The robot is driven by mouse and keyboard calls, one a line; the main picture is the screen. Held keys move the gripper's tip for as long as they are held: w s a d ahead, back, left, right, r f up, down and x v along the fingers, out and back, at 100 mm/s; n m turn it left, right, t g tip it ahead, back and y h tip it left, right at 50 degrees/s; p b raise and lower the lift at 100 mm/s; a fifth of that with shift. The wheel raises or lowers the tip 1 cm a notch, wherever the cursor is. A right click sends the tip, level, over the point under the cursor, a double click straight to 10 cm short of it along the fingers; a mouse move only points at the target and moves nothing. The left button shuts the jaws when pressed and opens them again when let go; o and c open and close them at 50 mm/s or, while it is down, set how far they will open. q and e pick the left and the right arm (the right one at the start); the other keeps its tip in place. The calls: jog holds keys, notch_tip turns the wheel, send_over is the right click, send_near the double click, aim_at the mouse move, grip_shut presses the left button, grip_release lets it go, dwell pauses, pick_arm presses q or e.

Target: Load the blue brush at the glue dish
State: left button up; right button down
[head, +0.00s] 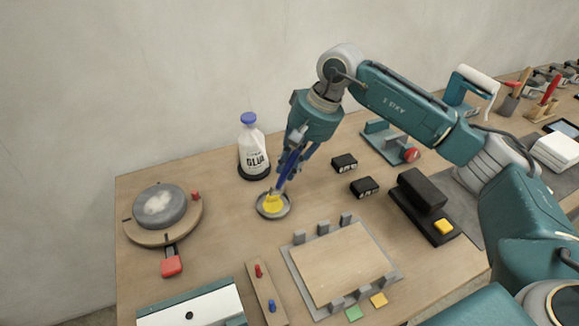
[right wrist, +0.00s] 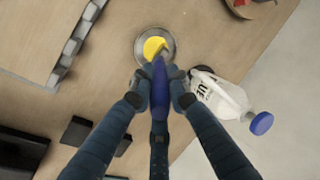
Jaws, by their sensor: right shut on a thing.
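My right gripper (head: 285,174) is shut on the blue brush (head: 291,160), which points down and tilts slightly over the glue dish. Yellow shows at the brush's lower end, inside the dish's outline. I cannot tell bristles from glue there, nor whether the tip touches the dish. My left gripper is out of view.
A white glue bottle (head: 252,148) with a blue cap stands behind the dish. A round turntable (head: 188,228) is at the left. A wooden panel in a grey frame (head: 342,262) lies in front right. Two small black blocks (head: 344,163) (head: 364,187) lie to the right.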

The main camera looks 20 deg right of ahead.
jog(key=shift+r+p, duration=1.1)
jog(key=shift+r, duration=1.75)
